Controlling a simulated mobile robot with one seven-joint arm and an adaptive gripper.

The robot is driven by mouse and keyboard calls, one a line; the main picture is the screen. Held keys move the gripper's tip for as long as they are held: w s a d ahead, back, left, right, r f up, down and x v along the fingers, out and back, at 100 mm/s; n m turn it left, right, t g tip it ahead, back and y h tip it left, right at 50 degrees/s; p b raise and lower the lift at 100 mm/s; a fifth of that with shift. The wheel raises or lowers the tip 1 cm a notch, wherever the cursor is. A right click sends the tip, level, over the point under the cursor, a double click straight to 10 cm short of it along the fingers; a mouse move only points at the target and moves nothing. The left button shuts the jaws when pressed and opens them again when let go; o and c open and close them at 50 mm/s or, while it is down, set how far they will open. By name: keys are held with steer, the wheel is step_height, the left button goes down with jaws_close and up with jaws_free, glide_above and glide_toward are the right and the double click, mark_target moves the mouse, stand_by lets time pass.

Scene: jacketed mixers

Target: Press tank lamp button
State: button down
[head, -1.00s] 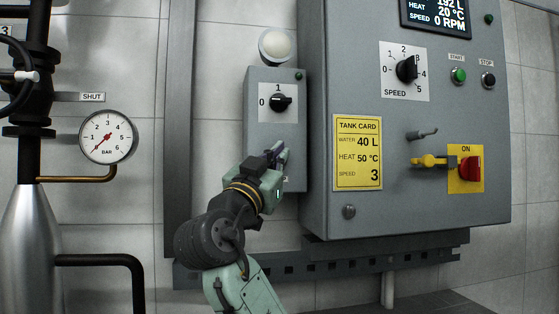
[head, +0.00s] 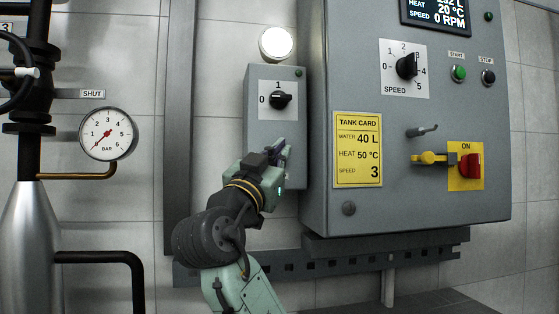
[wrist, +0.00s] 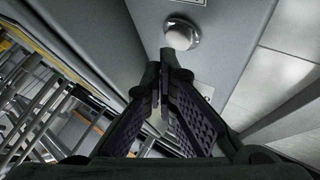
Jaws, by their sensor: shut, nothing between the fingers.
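The tank lamp (head: 276,43), a round dome on the wall above the small grey switch box (head: 262,142), glows bright white. A round silver button (wrist: 181,35) on a grey face shows in the wrist view, just beyond my fingertips. My gripper (head: 283,147) is shut and empty in front of the lower part of the small box, hiding the button in the head view. It also shows in the wrist view (wrist: 163,72), with its tips close below the button; I cannot tell whether they touch it.
A black rotary knob (head: 280,100) is on the small box above my gripper. The large control cabinet (head: 320,215), with a yellow tank card (head: 358,150), stands close on the right. A pressure gauge (head: 108,134) and pipes are at the left.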

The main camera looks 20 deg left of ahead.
steer(key=shift+s+d, duration=0.1)
steer(key=shift+s+d+b, duration=0.4)
steer(key=shift+s+d, duration=0.3)
steer(key=shift+s, duration=0.35)
steer(key=shift+s+d+b, duration=0.4)
steer(key=shift+s+d, duration=0.3)
steer(key=shift+s, duration=0.3)
